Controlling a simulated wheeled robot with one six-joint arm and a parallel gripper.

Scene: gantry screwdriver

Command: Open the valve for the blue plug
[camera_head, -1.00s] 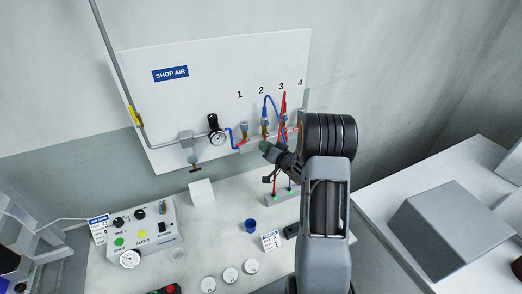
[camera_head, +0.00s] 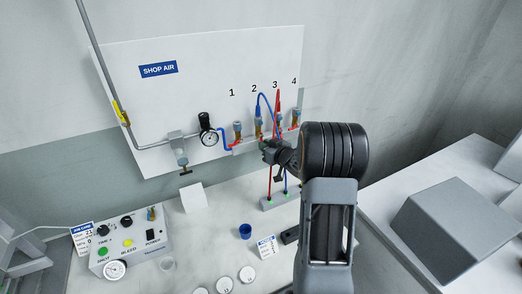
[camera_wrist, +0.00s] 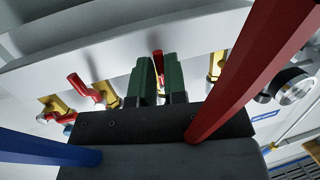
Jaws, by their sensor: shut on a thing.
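The numbered valve row (camera_head: 239,131) runs along the lower edge of the white panel, with numbers 1 to 4 above it. A blue hose (camera_head: 266,97) arcs up by number 2, and a red hose (camera_head: 278,101) rises by number 3. My gripper (camera_head: 269,147) is at the row below number 2. In the wrist view its green fingers (camera_wrist: 164,82) are closed around a red valve handle (camera_wrist: 158,63). Other red handles (camera_wrist: 84,88) stand to the left. A brass valve (camera_wrist: 216,65) is to the right. The fingers hide much of the gripped valve.
Red and blue hoses reach a grey block (camera_head: 281,201) on the bench. A pressure gauge (camera_head: 209,138) is left of the valves. A blue cup (camera_head: 245,231) and a control box (camera_head: 132,244) stand on the bench. Large red and blue bars (camera_wrist: 255,62) cross the wrist view close up.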

